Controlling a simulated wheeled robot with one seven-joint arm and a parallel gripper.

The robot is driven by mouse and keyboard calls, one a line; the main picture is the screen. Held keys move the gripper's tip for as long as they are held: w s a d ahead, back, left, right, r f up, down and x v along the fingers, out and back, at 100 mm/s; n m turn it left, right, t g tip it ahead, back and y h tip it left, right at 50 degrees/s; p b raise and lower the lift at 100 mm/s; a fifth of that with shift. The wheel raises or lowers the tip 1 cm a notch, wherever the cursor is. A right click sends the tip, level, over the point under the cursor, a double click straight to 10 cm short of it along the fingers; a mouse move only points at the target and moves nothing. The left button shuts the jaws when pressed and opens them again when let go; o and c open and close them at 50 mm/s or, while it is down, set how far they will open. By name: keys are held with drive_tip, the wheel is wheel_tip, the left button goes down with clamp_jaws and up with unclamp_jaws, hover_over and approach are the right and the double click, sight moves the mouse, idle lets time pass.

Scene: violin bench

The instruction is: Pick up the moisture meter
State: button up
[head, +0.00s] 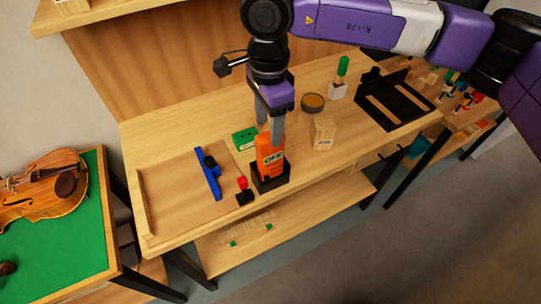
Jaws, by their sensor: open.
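The moisture meter (270,158) is most likely the orange upright device with a dark label band. It stands in a small black holder (272,180) near the front edge of the wooden bench. My gripper (270,136) points down right at the top of the orange device, with its grey fingers open. The fingers overlap the device's upper part in the head view. I cannot tell whether they touch it. The holder's front wall hides the device's lower end.
Near the holder lie a blue bar tool (212,177), a small red-and-black item (244,192) and a green box (245,138). A wooden block (324,133) and a round tin (313,103) stand to the right. A violin (45,190) lies on a green-topped table at left.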

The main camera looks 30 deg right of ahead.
sight(270, 150)
drive_tip(key=shift+s+d, duration=0.1)
drive_tip(key=shift+s, duration=0.05)
drive_tip(key=shift+s+f+p, duration=0.15)
drive_tip(key=shift+f+p, duration=0.6)
drive_tip(key=shift+f, duration=1.25)
drive_tip(key=shift+s+f+p, duration=0.15)
drive_tip(key=shift+f+p, duration=0.55)
drive_tip(key=shift+f, duration=1.25)
clamp_jaws()
